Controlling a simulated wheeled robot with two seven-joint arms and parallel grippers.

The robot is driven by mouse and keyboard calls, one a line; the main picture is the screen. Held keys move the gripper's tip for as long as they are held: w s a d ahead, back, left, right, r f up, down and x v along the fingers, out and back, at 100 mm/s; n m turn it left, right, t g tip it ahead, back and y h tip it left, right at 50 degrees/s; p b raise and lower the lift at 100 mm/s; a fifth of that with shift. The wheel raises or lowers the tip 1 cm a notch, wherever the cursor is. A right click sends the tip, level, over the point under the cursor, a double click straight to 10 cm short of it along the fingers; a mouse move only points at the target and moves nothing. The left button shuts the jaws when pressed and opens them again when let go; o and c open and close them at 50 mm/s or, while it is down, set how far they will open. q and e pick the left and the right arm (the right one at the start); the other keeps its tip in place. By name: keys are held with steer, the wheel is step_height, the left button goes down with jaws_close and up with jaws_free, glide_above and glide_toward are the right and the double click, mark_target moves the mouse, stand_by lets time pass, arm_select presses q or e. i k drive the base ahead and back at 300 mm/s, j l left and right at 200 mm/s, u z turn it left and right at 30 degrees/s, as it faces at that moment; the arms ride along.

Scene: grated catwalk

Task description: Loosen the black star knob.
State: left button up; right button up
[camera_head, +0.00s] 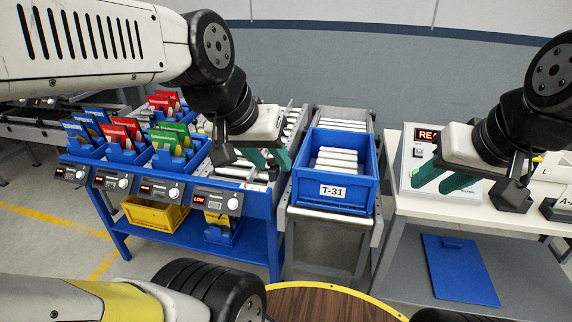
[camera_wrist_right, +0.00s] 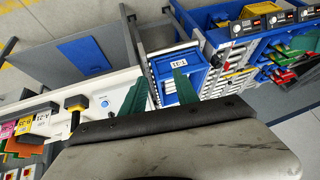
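I see no black star knob in either view. My left gripper (camera_head: 269,160) hangs over the roller lane beside the blue tote, its two green fingers a little apart with nothing seen between them. My right gripper (camera_head: 442,176) is above the white table, in front of a box with a red lit display (camera_head: 429,134). In the right wrist view, its two green fingers (camera_wrist_right: 158,82) stand well apart and empty. The gripper bodies hide part of the display box and the lane.
A blue tote (camera_head: 335,191) marked T-31 holds white rolls on a roller conveyor. At left, a blue rack (camera_head: 200,238) carries bins of coloured packets, with a yellow bin (camera_head: 154,213) below. A blue clipboard-like panel (camera_head: 460,270) lies under the white table (camera_head: 412,206).

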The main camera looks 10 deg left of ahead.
mark_target(272, 163)
steer(key=i+j, duration=0.25)
steer(key=j, duration=0.2)
steer(key=i+j, duration=0.25)
steer(key=j, duration=0.15)
steer(key=i+j, duration=0.2)
steer(key=j, duration=0.25)
